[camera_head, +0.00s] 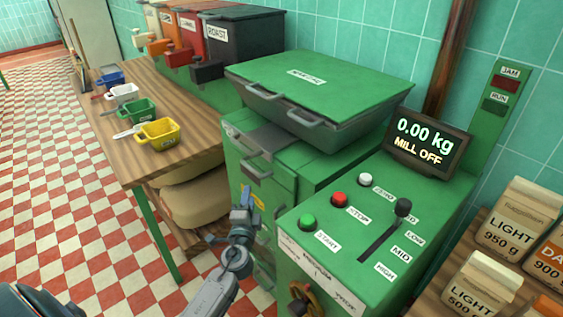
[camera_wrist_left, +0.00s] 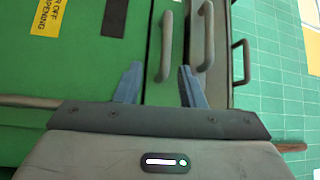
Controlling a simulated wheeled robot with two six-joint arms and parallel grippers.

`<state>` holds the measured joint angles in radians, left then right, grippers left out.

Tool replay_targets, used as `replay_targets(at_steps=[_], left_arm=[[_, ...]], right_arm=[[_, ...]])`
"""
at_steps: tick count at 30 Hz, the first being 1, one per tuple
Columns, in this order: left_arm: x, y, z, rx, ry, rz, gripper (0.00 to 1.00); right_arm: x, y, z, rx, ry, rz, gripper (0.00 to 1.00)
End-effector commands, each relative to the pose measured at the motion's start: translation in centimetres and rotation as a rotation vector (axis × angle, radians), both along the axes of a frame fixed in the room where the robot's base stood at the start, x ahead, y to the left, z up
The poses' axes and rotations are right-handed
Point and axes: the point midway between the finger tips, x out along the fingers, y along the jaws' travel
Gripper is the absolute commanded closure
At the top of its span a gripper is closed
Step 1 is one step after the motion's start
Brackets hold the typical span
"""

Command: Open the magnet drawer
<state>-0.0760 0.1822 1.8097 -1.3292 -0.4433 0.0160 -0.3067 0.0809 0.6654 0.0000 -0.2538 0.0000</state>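The green mill (camera_head: 285,175) has a grey drawer front (camera_head: 262,138) below its hopper, which I take to be the magnet drawer. Its label cannot be read. A grey bar handle crosses the drawer front, and a second handle (camera_head: 257,169) sits just below it on the green front. In the left wrist view the lower handle (camera_wrist_left: 166,47) lies ahead of and between the fingers, and the drawer's handle (camera_wrist_left: 206,36) is to its right. My left gripper (camera_head: 246,198) is open, with nothing between its fingers, just below these handles. My right gripper is out of view.
The hopper handle (camera_head: 305,118) juts out above the drawer. The control panel (camera_head: 375,225) with buttons and a lever stands right of my left arm. A wooden table (camera_head: 185,100) with coloured scoops is to the left. The tiled floor (camera_head: 110,240) is clear.

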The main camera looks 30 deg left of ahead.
Motion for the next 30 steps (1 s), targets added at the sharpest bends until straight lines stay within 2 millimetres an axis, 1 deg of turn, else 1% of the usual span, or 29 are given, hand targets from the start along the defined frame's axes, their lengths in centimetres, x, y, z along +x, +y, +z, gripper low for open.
replay_targets(at_steps=[1, 5, 12, 18, 24, 30], left_arm=[[0.1, 0.0, 0.6, 0.01, -0.008, 0.0, 0.64], [1.3, 0.5, 1.1, 0.017, -0.012, 0.001, 0.64], [5.5, 2.3, 1.7, 0.015, -0.01, 0.001, 0.64], [8.4, 3.5, 1.9, 0.014, -0.01, 0.0, 0.64], [9.8, 4.1, 2.0, 0.012, -0.009, 0.001, 0.64], [9.9, 4.1, 1.9, 0.012, -0.009, 0.001, 0.64]], right_arm=[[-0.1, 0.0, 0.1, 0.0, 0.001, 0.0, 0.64], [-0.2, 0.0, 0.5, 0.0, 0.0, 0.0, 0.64], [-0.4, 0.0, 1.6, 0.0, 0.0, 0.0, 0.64], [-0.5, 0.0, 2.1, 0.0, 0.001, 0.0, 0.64], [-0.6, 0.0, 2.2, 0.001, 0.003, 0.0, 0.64], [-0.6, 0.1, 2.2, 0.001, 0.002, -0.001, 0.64]])
